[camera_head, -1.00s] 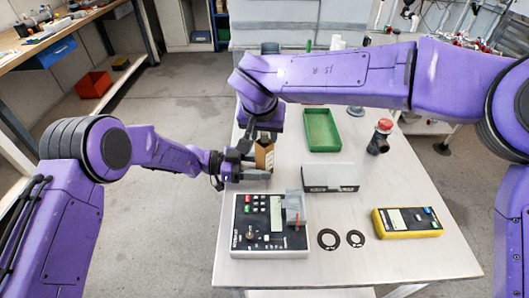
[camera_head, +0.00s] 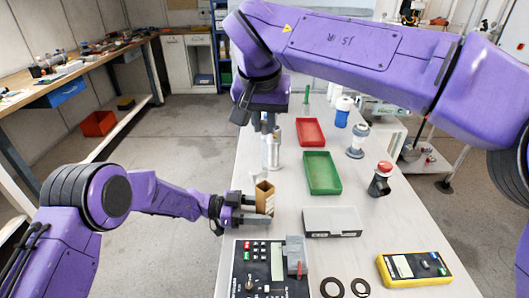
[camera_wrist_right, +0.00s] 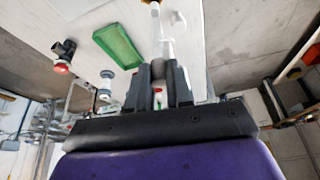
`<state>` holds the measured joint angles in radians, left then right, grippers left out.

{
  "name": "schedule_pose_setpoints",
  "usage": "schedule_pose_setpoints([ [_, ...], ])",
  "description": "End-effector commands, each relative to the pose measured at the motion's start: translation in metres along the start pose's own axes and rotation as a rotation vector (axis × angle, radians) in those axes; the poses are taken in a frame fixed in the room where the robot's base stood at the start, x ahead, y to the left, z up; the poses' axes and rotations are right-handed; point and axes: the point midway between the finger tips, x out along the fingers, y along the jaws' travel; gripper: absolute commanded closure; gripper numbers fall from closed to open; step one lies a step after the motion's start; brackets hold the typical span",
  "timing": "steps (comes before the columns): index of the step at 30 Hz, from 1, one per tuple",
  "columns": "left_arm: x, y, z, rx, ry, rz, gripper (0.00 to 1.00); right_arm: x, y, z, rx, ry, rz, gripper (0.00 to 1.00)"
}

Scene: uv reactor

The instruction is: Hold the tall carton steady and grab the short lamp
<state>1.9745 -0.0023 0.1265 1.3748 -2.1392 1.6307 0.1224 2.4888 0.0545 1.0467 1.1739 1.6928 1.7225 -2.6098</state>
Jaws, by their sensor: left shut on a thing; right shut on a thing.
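The tall carton (camera_head: 265,198) stands upright on the table, brown with a pale side and an open top. My left gripper (camera_head: 252,208) is shut on it from the left, low on its sides. My right gripper (camera_head: 267,124) is above and beyond the carton, pointing down. It is shut on a pale, slim tube, which looks like the short lamp (camera_head: 273,152). The lamp hangs apart from the carton in the head view. In the right wrist view, the right gripper (camera_wrist_right: 158,88) has the white lamp (camera_wrist_right: 166,45) reaching out beyond its fingers. The lamp's held end is partly hidden.
A green tray (camera_head: 322,172) and a red tray (camera_head: 310,131) lie right of the lamp.

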Motion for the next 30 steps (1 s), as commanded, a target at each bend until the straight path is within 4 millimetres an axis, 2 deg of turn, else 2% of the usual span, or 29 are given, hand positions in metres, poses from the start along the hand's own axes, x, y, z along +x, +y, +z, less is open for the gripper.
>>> schedule_pose_setpoints([
  [3,0.000,0.000,0.000,0.000,0.000,0.000,0.63,-0.018,-0.001,-0.008,0.001,0.001,0.000,1.00],
  [6,0.000,0.000,0.000,0.000,0.000,0.000,0.63,-0.025,-0.001,-0.010,0.000,-0.001,0.000,1.00],
  [14,0.000,0.000,0.000,0.000,0.000,0.000,0.63,-0.027,-0.001,-0.011,-0.002,-0.001,0.000,1.00],
  [15,0.000,0.000,0.000,0.000,0.000,0.000,0.33,-0.027,0.000,-0.011,-0.002,-0.001,0.000,1.00],
  [17,0.000,0.000,0.000,0.000,0.000,0.000,0.16,-0.027,0.000,-0.011,-0.002,-0.001,0.000,1.00],
  [26,-0.002,0.000,0.000,0.000,0.000,-0.001,0.16,-0.026,0.000,-0.011,-0.001,-0.001,0.000,1.00],
  [30,-0.022,-0.001,0.000,0.000,-0.001,-0.003,0.16,-0.026,0.000,-0.011,-0.001,-0.001,0.000,1.00],
])
